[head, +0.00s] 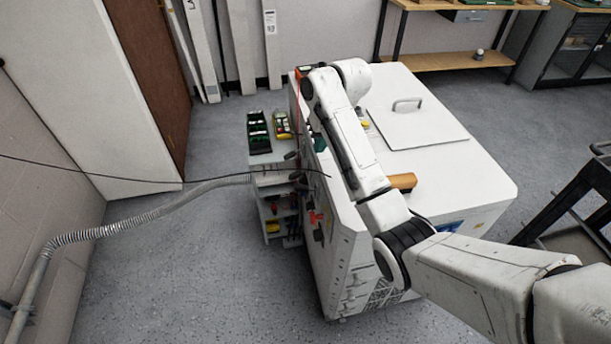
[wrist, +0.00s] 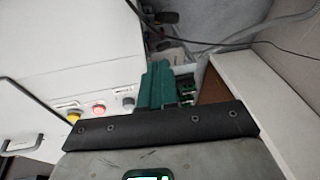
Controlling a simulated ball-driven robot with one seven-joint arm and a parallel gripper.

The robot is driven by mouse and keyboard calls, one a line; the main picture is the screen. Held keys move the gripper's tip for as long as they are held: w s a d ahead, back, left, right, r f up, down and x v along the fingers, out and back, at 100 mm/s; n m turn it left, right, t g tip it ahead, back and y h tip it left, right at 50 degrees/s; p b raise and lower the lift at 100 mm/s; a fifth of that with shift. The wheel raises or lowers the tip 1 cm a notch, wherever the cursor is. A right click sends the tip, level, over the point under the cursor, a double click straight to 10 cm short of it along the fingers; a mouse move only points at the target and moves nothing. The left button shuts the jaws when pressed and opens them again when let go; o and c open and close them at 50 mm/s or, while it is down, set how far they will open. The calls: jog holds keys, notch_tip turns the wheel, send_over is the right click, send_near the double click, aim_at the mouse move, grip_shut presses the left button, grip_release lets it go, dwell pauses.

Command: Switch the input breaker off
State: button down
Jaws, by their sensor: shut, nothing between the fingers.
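The white cabinet (head: 455,180) stands in the middle of the head view, with my arm reaching across its top. My gripper (head: 319,143) is at the cabinet's left edge, partly hidden by my arm. Its green fingers show in the wrist view (wrist: 155,85), shut and empty. In the wrist view a yellow button (wrist: 73,117), a red button (wrist: 98,109) and a grey knob (wrist: 128,103) sit in a row left of the fingers, apart from them. A red part (head: 314,217) shows on the cabinet's left side. I cannot tell which part is the input breaker.
A shelf unit (head: 272,183) with a dark green bin (head: 258,132) stands against the cabinet's left side. A grey corrugated hose (head: 150,212) and a thin black cable reach that side. Left floor is mostly clear.

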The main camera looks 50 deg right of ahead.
jog(key=shift+f, duration=0.15)
send_near(299, 185)
jog(key=f, duration=0.1)
jog(key=w+d+f, duration=0.1)
jog(key=f, duration=0.1)
jog(key=d+f, duration=0.1)
jog(key=shift+w+f, duration=0.25)
jog(key=shift+f, duration=0.1)
jog(key=shift+w+a+f, duration=0.1)
jog(key=shift+a+f, duration=0.25)
jog(key=shift+f, duration=0.4)
jog(key=shift+w+a+f+g+h, duration=0.3)
jog(key=shift+a+g+h, duration=0.2)
jog(key=shift+h, duration=0.2)
jog(key=shift+w+a+f+g+h, duration=0.25)
jog(key=shift+a+f+g+h, duration=0.1)
jog(key=shift+h, duration=0.15)
jog(key=shift+w+a+f+n+g+h+b, duration=0.2)
jog(key=shift+a+f+g+h+b, duration=0.3)
jog(key=shift+f+b, duration=0.5)
jog(key=shift+w+a+f+n+g+h+b, duration=0.1)
jog(key=shift+w+a+f+g+h+b, duration=0.2)
jog(key=shift+f+h+b, duration=0.7)
jog(key=shift+w+a+f+n+g+h+b, duration=0.1)
jog(key=shift+w+a+f+g+h+b, duration=0.4)
jog(key=shift+b, duration=0.85)
jog(key=shift+s+d+f, duration=0.15)
jog(key=shift+s, duration=0.05)
